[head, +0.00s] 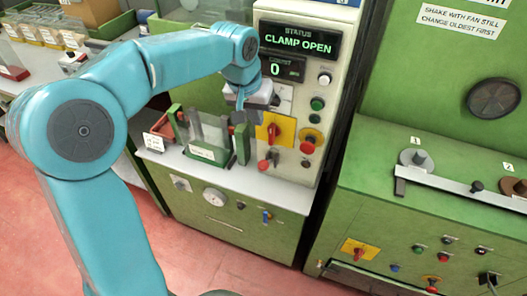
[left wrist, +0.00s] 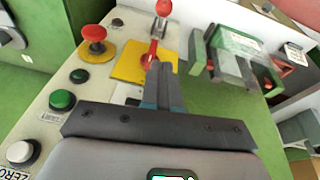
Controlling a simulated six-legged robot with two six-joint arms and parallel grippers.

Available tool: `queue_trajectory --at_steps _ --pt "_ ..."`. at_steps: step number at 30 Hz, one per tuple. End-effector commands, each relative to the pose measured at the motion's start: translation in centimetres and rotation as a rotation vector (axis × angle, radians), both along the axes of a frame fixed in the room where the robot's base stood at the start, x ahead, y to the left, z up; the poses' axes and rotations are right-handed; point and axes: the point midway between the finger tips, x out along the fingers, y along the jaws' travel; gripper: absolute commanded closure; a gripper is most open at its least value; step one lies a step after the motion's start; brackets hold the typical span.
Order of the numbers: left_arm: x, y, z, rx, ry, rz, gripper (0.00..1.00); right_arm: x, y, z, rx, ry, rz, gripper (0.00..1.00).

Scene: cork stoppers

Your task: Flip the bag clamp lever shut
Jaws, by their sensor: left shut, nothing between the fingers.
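The status display (head: 300,40) reads "CLAMP OPEN". Below it, a red handle (head: 275,131) sits on a yellow plate (head: 264,141); the handle also shows in the left wrist view (left wrist: 152,52). A smaller red-knobbed lever (head: 263,165) stands lower on the panel, also in the left wrist view (left wrist: 163,8). I cannot tell which one is the clamp lever. The green clamp (head: 242,144) stands beside the panel, by a clear bag (head: 208,135). My left gripper (head: 240,112) is shut and empty; its tips (left wrist: 160,70) appear close to the red handle. Contact is unclear.
A red mushroom button (head: 308,145) and green buttons (head: 317,104) sit close on the panel's right. A green machine (head: 440,200) stands to the right.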

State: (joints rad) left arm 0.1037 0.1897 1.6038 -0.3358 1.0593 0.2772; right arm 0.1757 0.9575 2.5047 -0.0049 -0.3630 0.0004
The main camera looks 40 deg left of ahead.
Motion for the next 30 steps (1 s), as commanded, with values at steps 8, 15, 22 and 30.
queue_trajectory --at_steps 8,15,22,30 --pt "0.7 -0.3 -2.5 -0.001 0.005 -0.002 1.0 0.0 0.0 -0.2 0.0 0.0 0.0 0.57" --pt "2.0 -0.4 -7.5 -0.001 0.006 -0.002 1.0 0.0 0.0 -0.4 0.0 0.0 0.0 0.57" --pt "1.8 -0.8 -11.4 -0.001 0.003 -0.004 1.0 0.0 0.0 -0.5 0.0 0.0 0.0 0.57" --pt "0.9 -1.3 -13.1 -0.002 0.0 -0.003 1.0 0.0 0.0 -0.5 0.0 0.0 0.0 0.57"
